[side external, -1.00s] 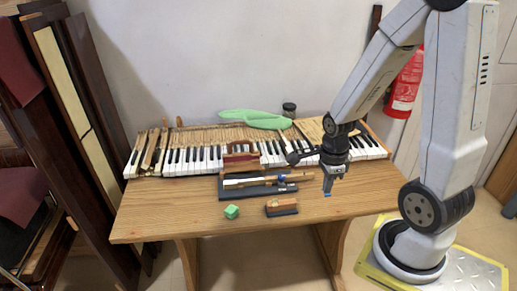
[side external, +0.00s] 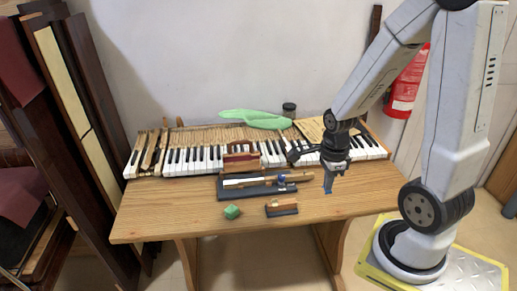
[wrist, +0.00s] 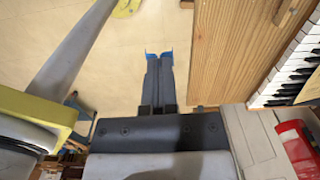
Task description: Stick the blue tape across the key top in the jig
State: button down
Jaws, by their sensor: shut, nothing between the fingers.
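The dark jig (side external: 227,194) lies on the table in front of the keyboard. A key with a white top (side external: 240,183) lies lengthwise in it, its wooden part to the right. A small blue item (side external: 281,179), which may be the tape, sits at the jig's right end; it is too small to tell its form. My gripper (side external: 328,191) is shut and empty, pointing down to the right of the jig and apart from it. Its two blue-tipped fingers are together in the wrist view (wrist: 159,56); the jig is not visible there.
A green cloth (side external: 255,119) lies at the back. The table's right front is clear.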

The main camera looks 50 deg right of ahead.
jog(key=shift+r, duration=0.1)
jog(key=shift+r, duration=1.35)
jog(key=shift+w, duration=0.15)
jog(key=shift+w+d, duration=0.2)
jog(key=shift+w, duration=0.4)
jog(key=w+d+f, duration=0.2)
jog(key=w+d, duration=0.1)
jog(key=w, duration=1.4)
jog(key=shift+w+a+f, duration=0.55)
jog(key=shift+w+f, duration=1.05)
jog(key=shift+w, duration=1.1)
jog(key=shift+w+a+f, duration=0.55)
jog(key=shift+w+f, duration=1.1)
jog(key=shift+w, duration=1)
jog(key=shift+w+a+f, duration=0.55)
jog(key=shift+w+f, duration=1.05)
jog(key=shift+w, duration=1.1)
jog(key=shift+f, duration=0.3)
